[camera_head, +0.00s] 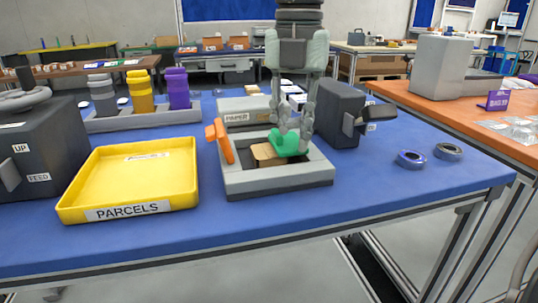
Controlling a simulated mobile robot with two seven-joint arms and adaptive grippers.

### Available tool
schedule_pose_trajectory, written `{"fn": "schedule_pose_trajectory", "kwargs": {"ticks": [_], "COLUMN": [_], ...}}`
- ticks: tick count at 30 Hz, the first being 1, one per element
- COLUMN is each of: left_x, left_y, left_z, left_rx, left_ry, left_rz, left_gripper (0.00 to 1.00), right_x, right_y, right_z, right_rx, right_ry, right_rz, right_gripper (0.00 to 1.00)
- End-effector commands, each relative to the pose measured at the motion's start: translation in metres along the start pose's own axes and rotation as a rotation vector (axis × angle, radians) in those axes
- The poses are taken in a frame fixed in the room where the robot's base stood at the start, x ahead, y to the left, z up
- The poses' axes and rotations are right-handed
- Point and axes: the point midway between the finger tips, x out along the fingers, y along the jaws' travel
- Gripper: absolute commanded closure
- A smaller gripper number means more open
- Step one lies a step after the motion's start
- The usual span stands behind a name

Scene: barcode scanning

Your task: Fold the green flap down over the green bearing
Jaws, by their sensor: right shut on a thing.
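The green flap (288,143) is at the right side of a grey open-topped fixture (278,184). My right gripper (293,135) comes down from above and is shut on the green piece, which looks tilted over the opening. A tan piece (266,155) lies inside the fixture next to it. I cannot make out a separate green bearing; it may be hidden under the flap or the fingers. An orange flap (224,141) stands upright at the fixture's left side. My left gripper is not in view.
A yellow tray labelled PARCELS (128,213) stands left of the fixture. A dark machine (340,112) stands close behind it on the right. The front right is clear.

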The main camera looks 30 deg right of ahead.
Motion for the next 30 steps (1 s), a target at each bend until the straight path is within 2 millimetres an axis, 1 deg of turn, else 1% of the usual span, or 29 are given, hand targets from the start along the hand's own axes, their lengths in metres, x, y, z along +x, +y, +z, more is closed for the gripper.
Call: {"fn": "schedule_pose_trajectory", "kwargs": {"ticks": [3, 13, 30], "left_x": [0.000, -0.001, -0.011], "left_y": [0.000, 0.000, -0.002], "left_z": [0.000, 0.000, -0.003], "left_rx": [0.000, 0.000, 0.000], "left_ry": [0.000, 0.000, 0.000], "left_rz": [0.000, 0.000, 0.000], "left_gripper": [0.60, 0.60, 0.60], "right_x": [0.002, -0.001, -0.020], "right_y": [0.000, -0.002, -0.039], "right_z": [0.000, 0.002, 0.023], "right_rx": [-0.001, 0.000, 0.002], "right_ry": [0.002, -0.001, -0.002], "right_rz": [0.000, 0.001, 0.001], "right_gripper": [1.00, 1.00, 1.00]}}
